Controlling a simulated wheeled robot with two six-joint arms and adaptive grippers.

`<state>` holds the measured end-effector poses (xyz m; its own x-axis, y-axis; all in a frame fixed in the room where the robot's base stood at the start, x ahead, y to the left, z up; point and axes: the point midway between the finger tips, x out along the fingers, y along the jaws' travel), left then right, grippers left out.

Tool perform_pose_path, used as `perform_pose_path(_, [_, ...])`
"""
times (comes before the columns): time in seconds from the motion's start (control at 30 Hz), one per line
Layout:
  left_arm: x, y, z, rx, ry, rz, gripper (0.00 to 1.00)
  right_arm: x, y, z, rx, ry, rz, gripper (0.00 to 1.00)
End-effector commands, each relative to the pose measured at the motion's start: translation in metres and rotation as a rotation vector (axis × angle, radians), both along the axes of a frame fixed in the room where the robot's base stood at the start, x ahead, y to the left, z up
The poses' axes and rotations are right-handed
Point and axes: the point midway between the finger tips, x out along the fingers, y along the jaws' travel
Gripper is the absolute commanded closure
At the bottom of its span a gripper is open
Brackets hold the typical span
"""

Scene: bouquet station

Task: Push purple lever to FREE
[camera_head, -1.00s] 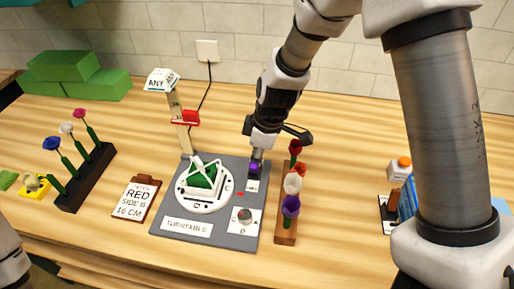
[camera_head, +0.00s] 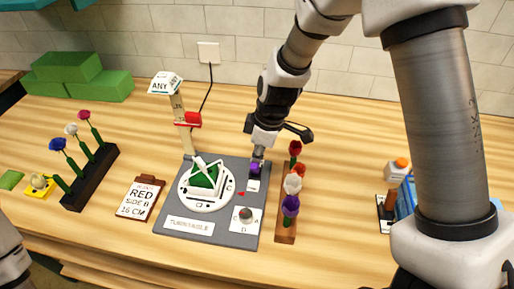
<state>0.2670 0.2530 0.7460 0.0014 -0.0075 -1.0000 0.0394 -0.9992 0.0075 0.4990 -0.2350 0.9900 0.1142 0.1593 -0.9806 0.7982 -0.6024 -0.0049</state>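The purple lever (camera_head: 256,168) stands near the back right of the grey turntable base (camera_head: 172,222), above a small white label too small to read. My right gripper (camera_head: 258,158) points down right at the lever. Its fingertips are largely hidden by its own body, so I cannot tell whether they are closed on the lever. The round white turntable (camera_head: 206,204) carries a green block with white straps. Only a bit of my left arm shows at the lower left edge; its gripper is out of view.
A wooden rack (camera_head: 285,225) of red, white and purple flowers stands close to the right of the base. A dark flower rack (camera_head: 88,180) and a RED order clipboard (camera_head: 140,199) are to the left. A post with a red piece (camera_head: 188,119) rises behind the base.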

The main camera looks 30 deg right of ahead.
Motion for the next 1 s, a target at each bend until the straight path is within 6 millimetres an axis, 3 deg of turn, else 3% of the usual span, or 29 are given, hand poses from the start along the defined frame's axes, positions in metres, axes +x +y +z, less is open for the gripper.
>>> perform_pose_path(0.57, [0.0, 0.0, 0.044, 0.0, 0.0, 0.0, 0.6, 0.002, 0.0, 0.058, -0.001, -0.007, 0.0, 1.0])
perform_pose_path(1.0, [0.0, 0.0, 0.044, 0.0, 0.0, 0.0, 0.6, 0.002, 0.0, 0.059, -0.001, -0.007, 0.0, 1.0])
